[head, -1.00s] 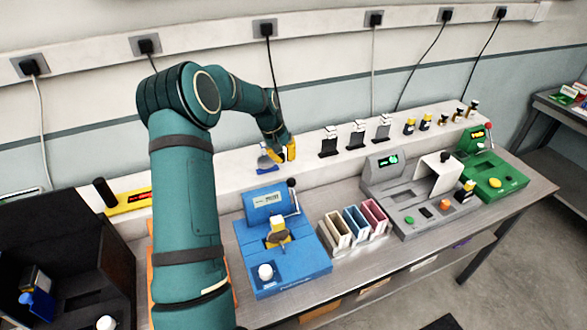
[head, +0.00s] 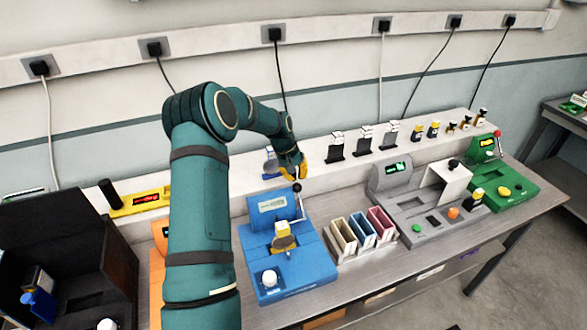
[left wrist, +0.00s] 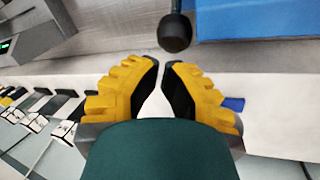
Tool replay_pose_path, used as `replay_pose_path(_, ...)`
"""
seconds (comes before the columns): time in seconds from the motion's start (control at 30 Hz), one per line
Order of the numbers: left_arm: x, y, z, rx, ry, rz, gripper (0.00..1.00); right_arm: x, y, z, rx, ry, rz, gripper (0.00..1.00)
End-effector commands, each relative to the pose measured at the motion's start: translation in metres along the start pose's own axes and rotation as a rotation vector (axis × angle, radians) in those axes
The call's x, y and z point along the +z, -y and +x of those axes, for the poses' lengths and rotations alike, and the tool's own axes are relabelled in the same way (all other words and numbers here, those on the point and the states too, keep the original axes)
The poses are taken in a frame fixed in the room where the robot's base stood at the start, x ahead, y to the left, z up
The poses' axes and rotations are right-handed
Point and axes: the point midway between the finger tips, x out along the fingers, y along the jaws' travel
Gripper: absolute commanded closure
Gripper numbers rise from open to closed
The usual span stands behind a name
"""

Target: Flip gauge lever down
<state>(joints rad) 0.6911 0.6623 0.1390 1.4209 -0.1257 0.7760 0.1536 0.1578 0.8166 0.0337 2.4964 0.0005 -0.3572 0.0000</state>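The blue gauge machine (head: 285,262) stands on the bench with a small screen on its raised back. Its lever (head: 299,203) stands upright at the right side and ends in a black knob (head: 297,187). In the left wrist view the black knob (left wrist: 174,33) is just beyond my fingertips, apart from them. My left gripper (head: 303,167) is above and behind the knob, pointing down. Its yellow fingers (left wrist: 162,65) have their tips nearly together, with nothing between them. My right gripper is not in view.
Three coloured slots (head: 362,232) stand right of the blue machine. A grey machine (head: 425,205) and a green machine (head: 500,190) are further right. Several modules line the white ledge (head: 325,178) behind. A dark box (head: 70,260) stands at left.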

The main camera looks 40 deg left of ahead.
Motion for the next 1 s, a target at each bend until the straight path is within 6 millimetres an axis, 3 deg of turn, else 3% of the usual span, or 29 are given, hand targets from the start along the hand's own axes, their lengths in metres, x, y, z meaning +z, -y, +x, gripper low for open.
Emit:
replay_pose_path(0.1, 0.001, 0.001, 0.021, 0.001, 0.002, -0.001, 1.00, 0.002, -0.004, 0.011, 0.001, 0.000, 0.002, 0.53)
replay_pose_path(0.3, 0.001, 0.000, 0.033, 0.001, 0.001, 0.000, 1.00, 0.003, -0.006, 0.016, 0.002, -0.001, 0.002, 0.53)
replay_pose_path(1.0, -0.004, 0.004, 0.029, -0.014, -0.034, 0.011, 1.00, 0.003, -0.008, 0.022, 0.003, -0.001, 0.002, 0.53)
